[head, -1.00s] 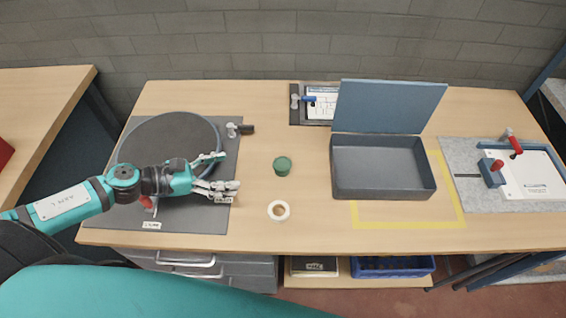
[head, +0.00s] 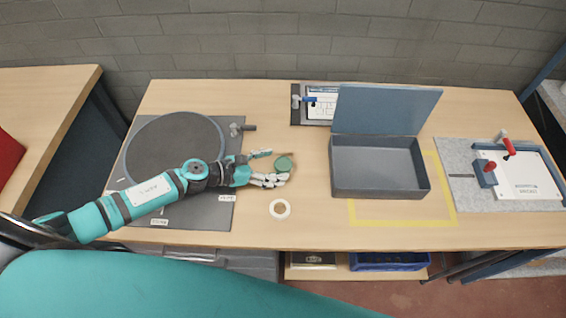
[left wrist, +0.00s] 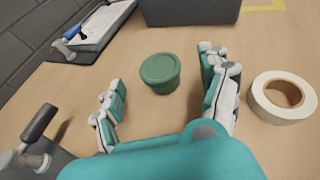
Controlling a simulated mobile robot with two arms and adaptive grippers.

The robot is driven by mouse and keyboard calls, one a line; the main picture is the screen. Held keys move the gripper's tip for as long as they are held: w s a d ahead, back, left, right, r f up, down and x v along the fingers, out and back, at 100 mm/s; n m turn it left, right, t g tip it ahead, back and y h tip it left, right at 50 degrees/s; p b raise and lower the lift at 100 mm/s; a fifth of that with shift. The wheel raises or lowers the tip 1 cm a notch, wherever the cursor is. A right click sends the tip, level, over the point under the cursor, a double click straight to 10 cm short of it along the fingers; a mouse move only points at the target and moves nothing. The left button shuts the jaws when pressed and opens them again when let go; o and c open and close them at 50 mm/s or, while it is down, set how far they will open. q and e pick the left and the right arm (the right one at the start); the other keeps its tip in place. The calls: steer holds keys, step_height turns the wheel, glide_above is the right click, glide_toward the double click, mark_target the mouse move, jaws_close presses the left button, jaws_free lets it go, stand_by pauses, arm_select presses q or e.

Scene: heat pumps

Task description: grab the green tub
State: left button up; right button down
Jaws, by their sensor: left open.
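The green tub (head: 284,163) stands upright on the wooden table, left of the grey open box. It also shows in the left wrist view (left wrist: 160,73), a little beyond the fingertips and between their lines. My left gripper (head: 268,167) is open, with its fingers pointing at the tub, and it holds nothing. In the left wrist view the two fingers of my left gripper (left wrist: 160,75) are spread wide on either side. I cannot tell whether a finger touches the tub. My right gripper is not in view.
A white tape roll (head: 280,208) lies just in front of the tub, close to one finger. The grey box (head: 380,190) with raised lid stands to the right. A dark mat (head: 205,215) lies under my left arm. A clipboard (head: 322,106) is at the back.

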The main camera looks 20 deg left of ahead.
mark_target(283, 167)
arm_select(q)
steer(key=shift+x, duration=1.2)
steer(key=shift+w+d+f, duration=0.1)
steer(key=shift+w+d, duration=0.05)
steer(key=c, duration=1.2)
steer(key=shift+c, duration=0.2)
